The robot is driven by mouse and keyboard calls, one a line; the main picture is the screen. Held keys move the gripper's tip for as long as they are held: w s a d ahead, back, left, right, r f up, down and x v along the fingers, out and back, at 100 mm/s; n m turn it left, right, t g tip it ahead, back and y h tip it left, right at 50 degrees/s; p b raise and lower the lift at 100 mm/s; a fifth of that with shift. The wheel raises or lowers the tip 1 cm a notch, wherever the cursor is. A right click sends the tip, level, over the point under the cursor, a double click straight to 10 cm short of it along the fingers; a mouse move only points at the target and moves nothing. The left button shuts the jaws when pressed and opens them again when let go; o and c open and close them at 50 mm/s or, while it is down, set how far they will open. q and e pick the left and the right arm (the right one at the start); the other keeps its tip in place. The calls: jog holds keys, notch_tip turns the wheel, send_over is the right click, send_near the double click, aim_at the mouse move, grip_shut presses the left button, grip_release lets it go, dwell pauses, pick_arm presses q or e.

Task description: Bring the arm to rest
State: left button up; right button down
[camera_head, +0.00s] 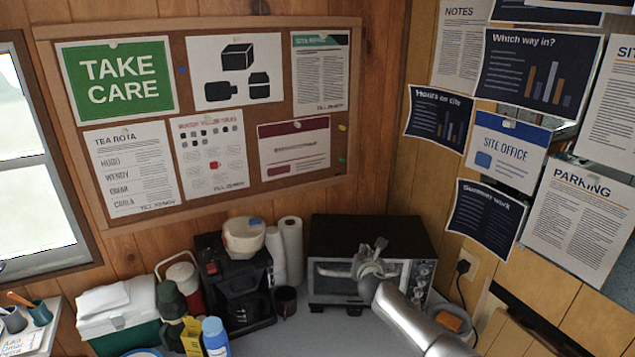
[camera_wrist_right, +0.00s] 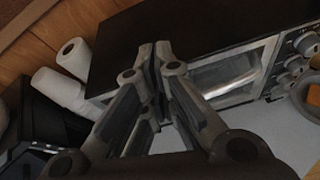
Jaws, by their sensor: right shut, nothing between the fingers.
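My right gripper (camera_head: 370,262) is in front of the toaster oven's door in the head view, with its arm coming in from the lower right. In the right wrist view, its fingers (camera_wrist_right: 155,55) are together at the tips with nothing between them. The black toaster oven (camera_head: 370,232) stands at the back of the counter, and its front, window and knobs also show in the right wrist view (camera_wrist_right: 220,75). The gripper hides part of the oven door; I cannot tell whether it touches it. My left gripper is not in view.
Left of the oven stand paper rolls (camera_head: 291,250), a dark mug (camera_head: 286,300) and a black coffee maker (camera_head: 236,285). A green cool box (camera_head: 125,325) and several bottles are further left. An orange item (camera_head: 449,321) lies right of the arm. Grey counter (camera_head: 300,335) is clear in front.

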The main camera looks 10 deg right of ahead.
jog(key=s+a+f+m+g, duration=0.2)
jog(key=s+f+m, duration=0.25)
jog(key=s, duration=0.45)
jog(key=s+a+f+m+g+y, duration=0.1)
jog(key=s+a+f+m, duration=0.1)
jog(key=s+f+m, duration=0.35)
jog(key=s+a+f+m+g, duration=0.25)
jog(key=s+m, duration=0.35)
jog(key=s, duration=0.6)
jog(key=s+d+r+m+g+y, duration=0.1)
jog(key=s+d+r+m+g, duration=0.15)
jog(key=s+m, duration=0.8)
jog(key=s+d+r+m+g, duration=0.2)
jog(key=s+r+m, duration=0.15)
jog(key=s, duration=1.45)
notch_tip(320, 180, down, 35)
jog(key=s+g+b, duration=0.1)
jog(key=s+b, duration=0.2)
jog(key=b, duration=0.5)
jog(key=s+d+f+b, duration=0.1)
jog(key=s+f+b, duration=0.2)
jog(key=s+f, duration=0.5)
jog(key=s+d+f+g+b, duration=0.1)
jog(key=s+f+b, duration=0.2)
jog(key=s+f, duration=0.5)
notch_tip(320, 180, down, 6)
jog(key=shift+d+r+g, duration=0.2)
jog(key=shift+r+g, duration=0.05)
jog(key=shift+g, duration=0.05)
